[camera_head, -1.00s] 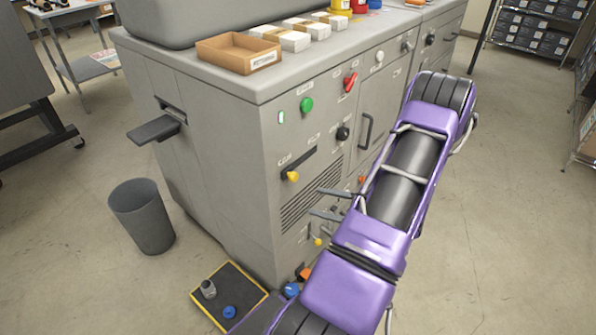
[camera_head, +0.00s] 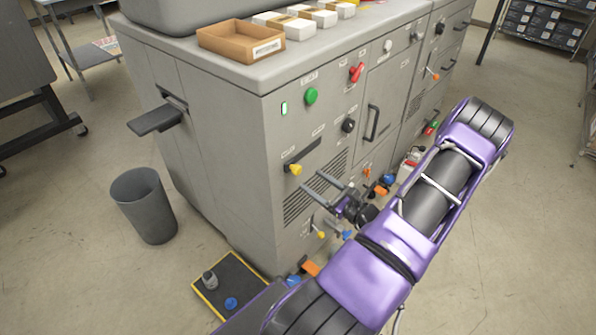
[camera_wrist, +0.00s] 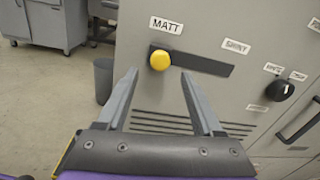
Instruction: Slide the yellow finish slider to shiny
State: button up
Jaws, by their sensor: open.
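The yellow finish slider (camera_head: 295,169) is a round knob on a dark slot in the grey machine's front panel. In the wrist view the slider knob (camera_wrist: 160,60) sits at the left end of the slot (camera_wrist: 205,65), under the MATT label (camera_wrist: 166,25). The SHINY label (camera_wrist: 237,46) is above the slot's right end. My gripper (camera_head: 312,180) is open and empty, pointing at the panel just below and right of the knob. In the wrist view the knob appears between and slightly above my fingertips (camera_wrist: 158,74), apparently not touched.
A black knob (camera_wrist: 281,90) is right of the slot, with a door handle (camera_head: 372,122) beyond it. A green button (camera_head: 311,95) and red knob (camera_head: 356,72) are above. Vent slats are below the slot. A bin (camera_head: 142,205) and yellow-edged mat (camera_head: 215,304) are on the floor.

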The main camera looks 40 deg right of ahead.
aim_at(300, 171)
jog(key=w, duration=0.7)
jog(key=shift+w, duration=0.15)
grip_shut()
